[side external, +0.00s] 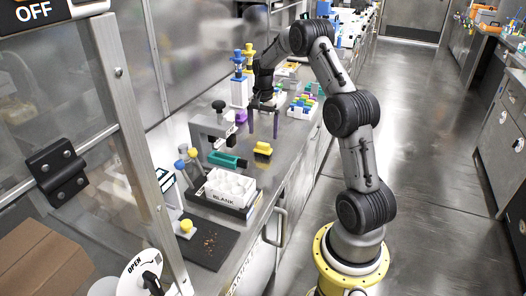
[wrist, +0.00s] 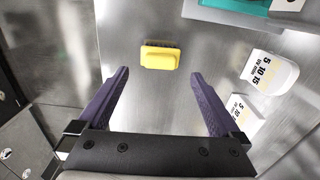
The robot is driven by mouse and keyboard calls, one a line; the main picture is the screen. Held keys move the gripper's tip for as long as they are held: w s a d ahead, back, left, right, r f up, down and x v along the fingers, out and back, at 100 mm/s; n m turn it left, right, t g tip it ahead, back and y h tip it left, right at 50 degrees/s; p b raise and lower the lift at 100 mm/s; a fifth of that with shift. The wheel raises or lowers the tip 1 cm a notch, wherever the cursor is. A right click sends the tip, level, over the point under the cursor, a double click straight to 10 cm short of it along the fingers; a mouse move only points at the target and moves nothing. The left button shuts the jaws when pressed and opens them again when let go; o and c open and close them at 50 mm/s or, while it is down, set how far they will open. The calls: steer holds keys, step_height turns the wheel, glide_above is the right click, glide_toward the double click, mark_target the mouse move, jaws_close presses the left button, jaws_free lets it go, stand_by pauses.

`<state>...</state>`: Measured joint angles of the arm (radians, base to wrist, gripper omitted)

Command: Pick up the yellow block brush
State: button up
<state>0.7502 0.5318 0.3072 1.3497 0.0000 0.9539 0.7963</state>
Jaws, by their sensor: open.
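The yellow block brush (side external: 263,149) sits on the steel counter, a small yellow block with a dark lower part. In the wrist view the yellow block brush (wrist: 160,56) lies ahead of and between the fingers, nearer the top of the picture. My gripper (side external: 263,123) is open above the counter, behind the brush in the side view and apart from it. In the wrist view my gripper (wrist: 158,85) shows two purple fingers spread wide with nothing between them.
A microscope-like stand with a teal part (side external: 225,159) is left of the brush. A white tray marked BLANK (side external: 229,188) stands nearer the camera. White labelled containers (wrist: 270,72) are at right in the wrist view. Bare counter surrounds the brush.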

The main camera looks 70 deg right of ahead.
mark_target(263, 143)
step_height(263, 143, down, 8)
steer(key=shift+a+f, duration=0.1)
steer(key=shift+f, duration=0.05)
stand_by(0.4)
steer(key=shift+c, duration=0.2)
steer(key=c, duration=1.1)
